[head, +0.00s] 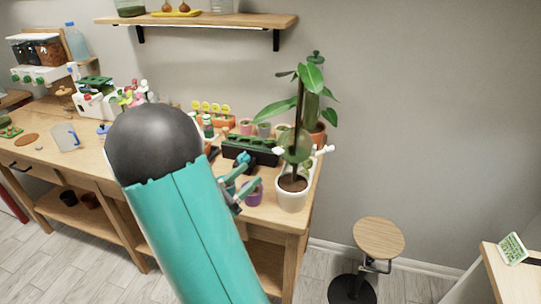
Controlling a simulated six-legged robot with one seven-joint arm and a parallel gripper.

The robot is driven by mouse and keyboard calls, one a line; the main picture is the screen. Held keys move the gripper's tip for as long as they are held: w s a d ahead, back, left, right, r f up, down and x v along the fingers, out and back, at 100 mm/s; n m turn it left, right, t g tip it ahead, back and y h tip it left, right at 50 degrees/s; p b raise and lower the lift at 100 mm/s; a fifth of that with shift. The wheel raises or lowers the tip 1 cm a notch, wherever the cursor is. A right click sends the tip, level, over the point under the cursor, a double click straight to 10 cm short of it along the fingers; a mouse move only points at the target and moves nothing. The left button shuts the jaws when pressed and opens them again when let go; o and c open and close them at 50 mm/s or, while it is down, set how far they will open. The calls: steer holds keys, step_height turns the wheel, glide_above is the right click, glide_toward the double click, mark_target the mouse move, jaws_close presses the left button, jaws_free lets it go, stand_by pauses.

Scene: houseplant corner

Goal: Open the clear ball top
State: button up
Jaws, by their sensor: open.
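A translucent, greenish clear ball (295,146) sits around the dark stem of a tall leafy plant (301,100), with pale knobs at either side. I cannot tell whether its halves are closed or apart. The plant stands in a white pot (292,193) near the right end of the workbench. My gripper (246,172) is open, low over the bench, to the left of the white pot and the ball. It looks empty, and my own arm hides part of it.
A purple pot (253,192) stands close by my gripper. A dark green planter box (250,150) and several small pots are behind it. A wall shelf (200,20) hangs above. A round stool (378,238) stands right of the workbench (60,140). The wall right of the plant is clear.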

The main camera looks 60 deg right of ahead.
mark_target(275, 152)
steer(key=x, duration=0.9)
jaws_close()
